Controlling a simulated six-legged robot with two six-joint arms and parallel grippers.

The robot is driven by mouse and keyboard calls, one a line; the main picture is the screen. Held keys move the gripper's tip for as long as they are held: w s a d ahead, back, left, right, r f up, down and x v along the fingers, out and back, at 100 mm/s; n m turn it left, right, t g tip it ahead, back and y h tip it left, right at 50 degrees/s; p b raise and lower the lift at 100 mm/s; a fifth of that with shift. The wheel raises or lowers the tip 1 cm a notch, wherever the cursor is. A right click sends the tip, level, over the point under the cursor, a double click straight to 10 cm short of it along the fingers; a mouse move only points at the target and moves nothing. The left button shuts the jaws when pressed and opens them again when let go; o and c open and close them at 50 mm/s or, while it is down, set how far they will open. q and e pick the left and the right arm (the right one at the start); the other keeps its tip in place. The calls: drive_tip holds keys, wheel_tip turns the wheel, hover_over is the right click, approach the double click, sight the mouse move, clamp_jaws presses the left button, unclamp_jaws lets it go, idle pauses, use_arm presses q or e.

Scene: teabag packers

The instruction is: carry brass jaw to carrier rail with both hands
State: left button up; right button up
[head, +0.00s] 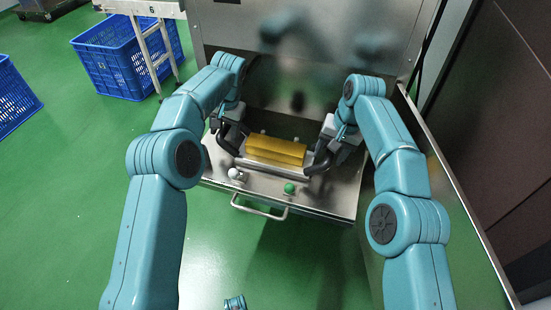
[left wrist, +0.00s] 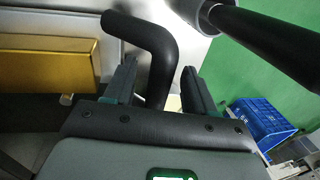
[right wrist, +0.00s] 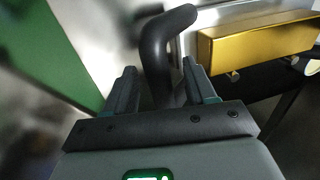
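The brass jaw (head: 276,151) is a gold block with a black curved handle at each end. It is at the machine front, above or on a pale metal bar; I cannot tell if it touches. My left gripper (head: 227,128) is at the left handle; in the left wrist view its fingers stand either side of the black handle (left wrist: 155,65). My right gripper (head: 333,146) is at the right handle; in the right wrist view its fingers flank that handle (right wrist: 158,60). Whether the fingers press on the handles is unclear. The carrier rail cannot be picked out surely.
A steel machine (head: 300,20) stands behind. Its front shelf (head: 325,200) has a green knob (head: 290,188), a white knob (head: 234,174) and a bar handle (head: 258,210). Blue crates (head: 115,60) stand on the green floor at left. A metal panel edge runs along the right.

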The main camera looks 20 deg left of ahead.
use_arm(q)
drive_tip(key=shift+r, duration=0.1)
drive_tip(key=r, duration=0.3)
drive_tip(key=d+r, duration=0.1)
drive_tip(key=r, duration=0.2)
drive_tip(key=shift+w+d+r, duration=0.1)
drive_tip(key=shift+d+r, duration=0.05)
use_arm(e)
drive_tip(key=shift+r, duration=0.1)
use_arm(q)
wheel_tip(320, 180, up, 32)
drive_tip(key=p, duration=3.1)
use_arm(e)
wheel_tip(320, 180, up, 31)
use_arm(q)
drive_tip(key=shift+d, duration=0.1)
